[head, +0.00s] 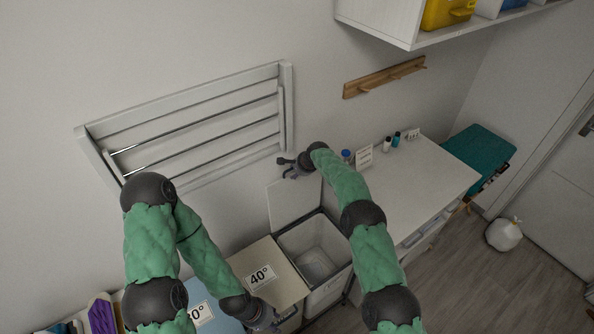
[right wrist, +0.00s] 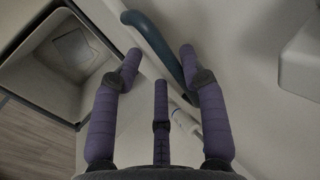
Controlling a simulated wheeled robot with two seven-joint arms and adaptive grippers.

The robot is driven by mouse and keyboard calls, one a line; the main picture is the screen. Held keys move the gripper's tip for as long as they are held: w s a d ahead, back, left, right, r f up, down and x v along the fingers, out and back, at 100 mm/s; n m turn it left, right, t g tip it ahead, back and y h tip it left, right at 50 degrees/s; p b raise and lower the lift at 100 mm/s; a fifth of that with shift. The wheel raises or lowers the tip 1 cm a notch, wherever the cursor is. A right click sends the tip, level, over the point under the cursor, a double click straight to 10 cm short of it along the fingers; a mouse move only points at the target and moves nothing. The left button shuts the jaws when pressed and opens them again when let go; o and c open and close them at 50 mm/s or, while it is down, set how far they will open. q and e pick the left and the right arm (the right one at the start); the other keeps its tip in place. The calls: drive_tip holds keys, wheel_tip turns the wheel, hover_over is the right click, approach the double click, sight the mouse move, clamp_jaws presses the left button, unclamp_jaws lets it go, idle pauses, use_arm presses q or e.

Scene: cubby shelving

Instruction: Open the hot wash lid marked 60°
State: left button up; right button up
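The right-hand bin (head: 315,255) stands open, its pale lid (head: 294,200) raised steeply toward the wall. No 60° mark shows on the visible face. My right gripper (head: 288,166) is at the lid's upper edge. In the right wrist view the fingers of this gripper (right wrist: 160,62) are spread apart, with a dark curved handle (right wrist: 158,48) passing between and beyond them; they do not look closed on it. The bin's open mouth (right wrist: 35,85) shows at left. My left gripper (head: 264,318) is low, by the front of the 40° lid; its fingers are unclear.
A beige lid marked 40° (head: 283,283) and a blue lid marked 30° (head: 222,318) lie shut to the left. A slatted wall rack (head: 200,125) hangs above. A white counter (head: 425,180) with small bottles (head: 392,141) and a sign (head: 364,156) stands right.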

drive_tip(key=shift+r, duration=0.25)
drive_tip(key=v, duration=1.1)
drive_tip(key=shift+s+r, duration=0.2)
drive_tip(key=shift+r, duration=0.1)
drive_tip(key=shift+d, duration=0.2)
